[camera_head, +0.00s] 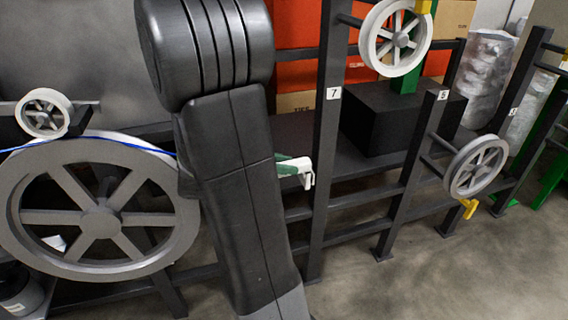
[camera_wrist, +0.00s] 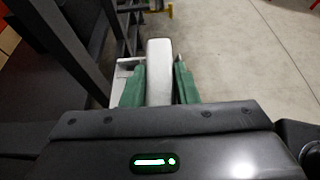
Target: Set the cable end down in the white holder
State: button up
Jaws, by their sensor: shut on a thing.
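The blue cable (camera_head: 130,141) runs over the top of the large grey wheel at left and passes behind my dark arm. My gripper (camera_head: 288,165) shows only as a bit of green finger just right of the arm. In the wrist view, the green fingers of my gripper (camera_wrist: 159,75) are on both sides of a pale grey-white block, the cable end (camera_wrist: 159,58), and hold it. A white piece, apparently the holder (camera_wrist: 126,68), is just left of the fingers. A white hooked part (camera_head: 306,172) shows beside the fingers in the head view; I cannot tell which piece it is.
The large grey wheel (camera_head: 40,219) and a small white wheel (camera_head: 44,113) stand at left. A dark post (camera_head: 326,150) marked 7 stands close right of my gripper. Further right are a white wheel (camera_head: 395,38), a grey wheel (camera_head: 476,166) and open floor (camera_head: 440,280).

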jog(key=shift+f, duration=0.25)
jog(key=shift+f+b, duration=0.3)
jog(key=shift+f, duration=0.05)
jog(key=shift+f, duration=0.4)
dwell(0.7)
jog(key=o, duration=1)
jog(key=shift+a, duration=0.15)
jog(key=b+v, duration=0.1)
jog(key=v, duration=1.2)
jog(key=shift+s+a+r, duration=0.1)
jog(key=shift+a+r, duration=0.1)
jog(key=shift+a, duration=0.05)
jog(key=shift+d, duration=0.1)
